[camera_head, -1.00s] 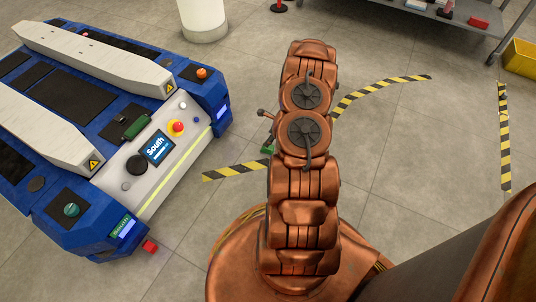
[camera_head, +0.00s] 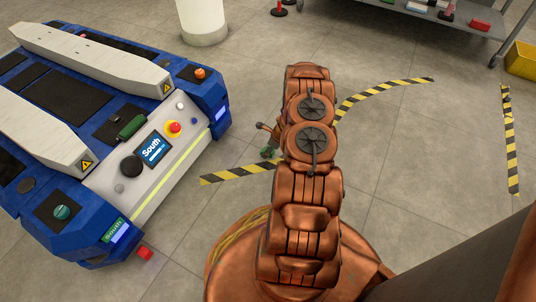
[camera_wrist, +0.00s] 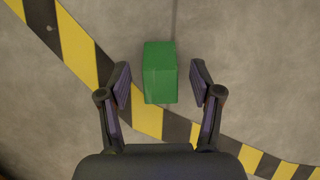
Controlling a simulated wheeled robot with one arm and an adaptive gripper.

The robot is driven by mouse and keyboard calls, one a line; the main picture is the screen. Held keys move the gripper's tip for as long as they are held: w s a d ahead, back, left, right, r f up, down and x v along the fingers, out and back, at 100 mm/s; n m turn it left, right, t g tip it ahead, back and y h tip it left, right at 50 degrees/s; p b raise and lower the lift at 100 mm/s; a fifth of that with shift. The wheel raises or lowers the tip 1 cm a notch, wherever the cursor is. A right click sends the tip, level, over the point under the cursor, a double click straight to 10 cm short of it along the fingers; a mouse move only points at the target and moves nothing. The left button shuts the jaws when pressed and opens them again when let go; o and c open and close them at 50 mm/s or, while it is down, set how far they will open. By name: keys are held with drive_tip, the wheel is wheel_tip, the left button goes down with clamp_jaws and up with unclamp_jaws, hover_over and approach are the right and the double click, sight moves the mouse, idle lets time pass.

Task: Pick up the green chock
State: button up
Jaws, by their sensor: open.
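The green chock (camera_wrist: 160,72) is a small block on the grey floor, at the edge of a yellow-black tape stripe. In the wrist view it lies between and slightly ahead of the two fingers of my gripper (camera_wrist: 160,86), with a gap on each side. My gripper is open and empty. In the head view only a small green part of the chock (camera_head: 267,153) shows beside my copper arm, which hides most of the gripper.
A blue lift cart (camera_head: 45,215) marked South stands at left, with pale forks (camera_head: 95,57) and a control panel. A grey shelf (camera_head: 440,15) and a yellow bin (camera_head: 521,60) stand at the back right. Floor at right is clear.

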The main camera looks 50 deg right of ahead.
drive_tip(key=shift+f, duration=0.15)
drive_tip(key=shift+c, duration=0.4)
clamp_jaws()
